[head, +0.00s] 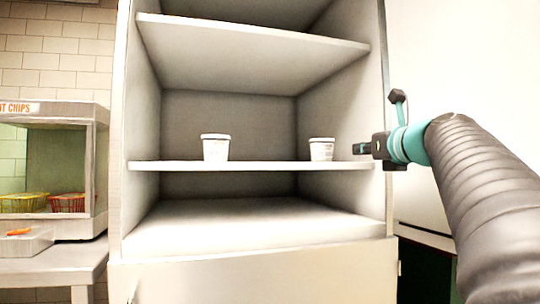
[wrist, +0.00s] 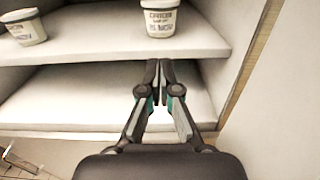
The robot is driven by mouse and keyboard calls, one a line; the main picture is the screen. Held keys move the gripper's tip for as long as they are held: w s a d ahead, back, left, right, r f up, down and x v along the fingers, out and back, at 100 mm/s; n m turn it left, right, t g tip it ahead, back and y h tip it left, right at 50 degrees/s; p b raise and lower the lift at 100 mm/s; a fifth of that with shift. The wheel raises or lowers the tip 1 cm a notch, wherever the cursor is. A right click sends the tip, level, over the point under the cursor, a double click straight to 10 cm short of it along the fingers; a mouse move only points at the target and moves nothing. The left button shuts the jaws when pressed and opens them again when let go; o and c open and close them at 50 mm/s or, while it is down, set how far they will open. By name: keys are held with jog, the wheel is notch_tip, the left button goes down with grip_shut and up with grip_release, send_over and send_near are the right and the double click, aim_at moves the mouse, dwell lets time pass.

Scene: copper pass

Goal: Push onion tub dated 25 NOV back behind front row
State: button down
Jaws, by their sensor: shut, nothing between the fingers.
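Two white tubs with dark printed labels stand upright on the middle shelf (head: 255,166). The left tub (head: 215,149) also shows at the upper left edge of the wrist view (wrist: 26,28). The right tub (head: 321,150) stands near the right wall and shows at the top middle of the wrist view (wrist: 160,20). The print is too blurred to tell which tub reads 25 NOV. My gripper (head: 357,149) is shut and empty, to the right of the right tub in the head view. In the wrist view its fingertips (wrist: 159,66) point toward that tub, apart from it.
The shelf between the tubs is clear. An upper shelf (head: 250,52) lies above, and the lower compartment (head: 255,222) is empty. The cabinet's right side panel (head: 384,100) stands near my gripper. A chip cabinet (head: 55,165) with baskets stands at the left.

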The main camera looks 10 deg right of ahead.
aim_at(326, 152)
jog(key=w, duration=0.7)
jog(key=w+p, duration=0.1)
jog(key=w, duration=0.6)
jog(key=shift+a+r+p, duration=0.1)
jog(key=shift+a+p, duration=0.1)
jog(key=shift+p, duration=0.1)
jog(key=shift+w+r+p, duration=0.1)
jog(key=shift+w+p, duration=0.15)
jog(key=shift+p, duration=0.1)
jog(key=w+p, duration=0.2)
jog(key=shift+w, duration=0.55)
